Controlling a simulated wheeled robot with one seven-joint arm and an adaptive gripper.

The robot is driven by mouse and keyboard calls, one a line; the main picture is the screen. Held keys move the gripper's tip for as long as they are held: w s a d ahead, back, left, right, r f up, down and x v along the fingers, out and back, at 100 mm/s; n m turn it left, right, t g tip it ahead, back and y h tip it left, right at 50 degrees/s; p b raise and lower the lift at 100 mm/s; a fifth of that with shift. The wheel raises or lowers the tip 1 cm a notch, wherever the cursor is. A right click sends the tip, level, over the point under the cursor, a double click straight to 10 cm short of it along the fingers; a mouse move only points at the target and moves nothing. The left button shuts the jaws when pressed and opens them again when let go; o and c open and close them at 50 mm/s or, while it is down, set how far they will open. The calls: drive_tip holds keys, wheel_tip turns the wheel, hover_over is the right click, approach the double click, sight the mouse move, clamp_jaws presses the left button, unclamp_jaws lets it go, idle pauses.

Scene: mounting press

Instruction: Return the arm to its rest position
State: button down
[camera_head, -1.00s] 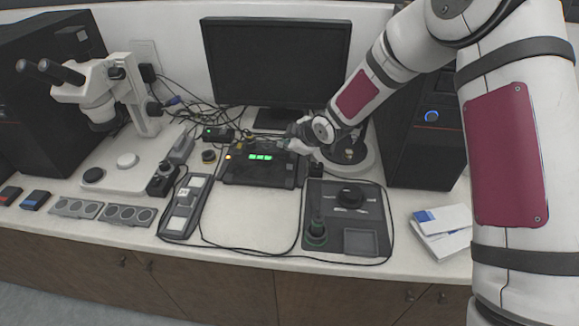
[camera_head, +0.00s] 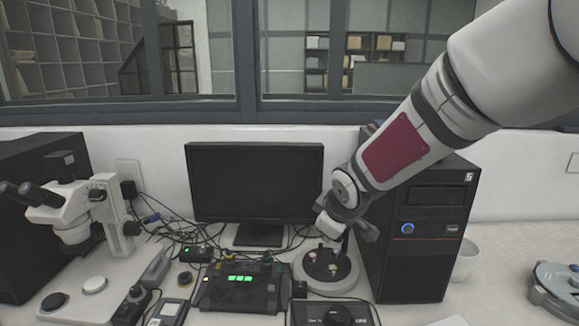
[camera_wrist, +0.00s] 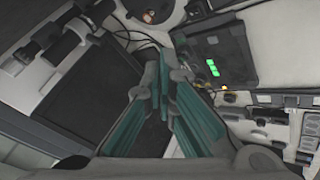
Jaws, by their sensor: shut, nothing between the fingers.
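My arm reaches in from the upper right in the head view. My gripper (camera_head: 331,238) hangs in front of the round white-rimmed stand (camera_head: 313,274), between the monitor and the computer tower, with its fingers pointing down. Its fingers are small and partly merge with the stand in that view. In the wrist view, the green-padded fingers of my gripper (camera_wrist: 160,78) are close together with nothing held. The black device with the green display (camera_head: 240,284) is left of my gripper. It also shows in the wrist view (camera_wrist: 225,50).
The black monitor (camera_head: 255,182) stands behind and left of my gripper. The black computer tower (camera_head: 418,230) is close on the right. A white microscope (camera_head: 85,205), cables (camera_head: 180,231) and a white cup (camera_head: 467,262) are further out. Windows line the back wall.

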drive_tip(key=s+d+r+m+h, duration=0.1)
drive_tip(key=s+d+r+m, duration=0.3)
drive_tip(key=s, duration=0.4)
drive_tip(key=s+d+r+m+h, duration=0.1)
drive_tip(key=s+d+r+m, duration=0.1)
drive_tip(key=s+d+r, duration=0.4)
drive_tip(key=s+d+m+g, duration=0.1)
drive_tip(key=s+m, duration=0.4)
drive_tip(key=s, duration=1.3)
drive_tip(key=shift+f+g+y, duration=0.2)
drive_tip(key=shift+g+y, duration=0.2)
drive_tip(key=shift+g, duration=0.1)
